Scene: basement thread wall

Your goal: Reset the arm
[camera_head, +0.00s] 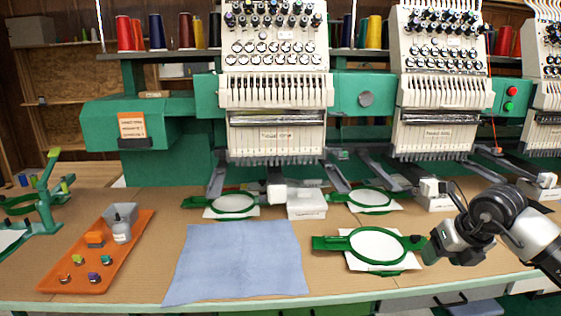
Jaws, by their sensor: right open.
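My right arm comes in from the right edge, and its gripper (431,250) is low over the front right of the table, pointing left. It is open. Its fingertips are close to the right-hand tab of a green embroidery hoop (352,259) with white fabric in it; I cannot tell whether they touch. The small gap between the fingers is hard to see from here. My left arm and gripper are not in view.
A green embroidery machine (277,90) with several heads stands behind the table (130,235). A blue cloth (238,262) lies at the front middle. More hoops (233,203) lie under the heads.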

